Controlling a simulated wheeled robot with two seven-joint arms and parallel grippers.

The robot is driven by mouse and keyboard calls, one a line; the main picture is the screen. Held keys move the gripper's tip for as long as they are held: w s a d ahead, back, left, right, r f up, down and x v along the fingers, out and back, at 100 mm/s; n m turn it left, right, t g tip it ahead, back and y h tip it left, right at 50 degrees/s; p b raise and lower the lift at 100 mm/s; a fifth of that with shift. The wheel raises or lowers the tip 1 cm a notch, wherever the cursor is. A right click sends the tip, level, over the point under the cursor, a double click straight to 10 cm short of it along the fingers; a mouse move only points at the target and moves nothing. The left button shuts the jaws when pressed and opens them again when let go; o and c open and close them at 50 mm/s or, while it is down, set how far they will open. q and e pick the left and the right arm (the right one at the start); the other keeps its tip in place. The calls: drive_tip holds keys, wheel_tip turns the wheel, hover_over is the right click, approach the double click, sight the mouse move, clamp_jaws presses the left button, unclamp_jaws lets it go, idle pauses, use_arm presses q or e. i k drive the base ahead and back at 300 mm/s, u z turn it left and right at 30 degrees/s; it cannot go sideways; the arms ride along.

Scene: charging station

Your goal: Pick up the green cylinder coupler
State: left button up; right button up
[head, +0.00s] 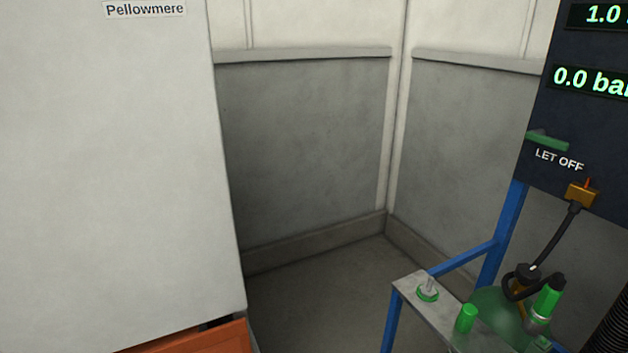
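Several green parts show at the lower right of the head view. A bright green sleeve with a black top (548,299) stands tilted by a dark green rounded cylinder top (497,306). A short plain green cylinder (466,318) stands on the grey shelf (410,284). A metal fitting with a green ring (428,289) sits near the shelf's corner. I cannot tell for certain which of these is the green cylinder coupler. Neither of my grippers is in view.
A dark panel (530,158) with green readouts and "LET OFF" stands at right on a blue frame (505,228). A black hose (557,240) hangs from its brass fitting (581,194). A white cabinet (110,170) and an orange part (195,341) fill the left. Floor (320,290) between is clear.

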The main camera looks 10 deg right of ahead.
sight(539, 315)
drive_tip(key=z, duration=1.1)
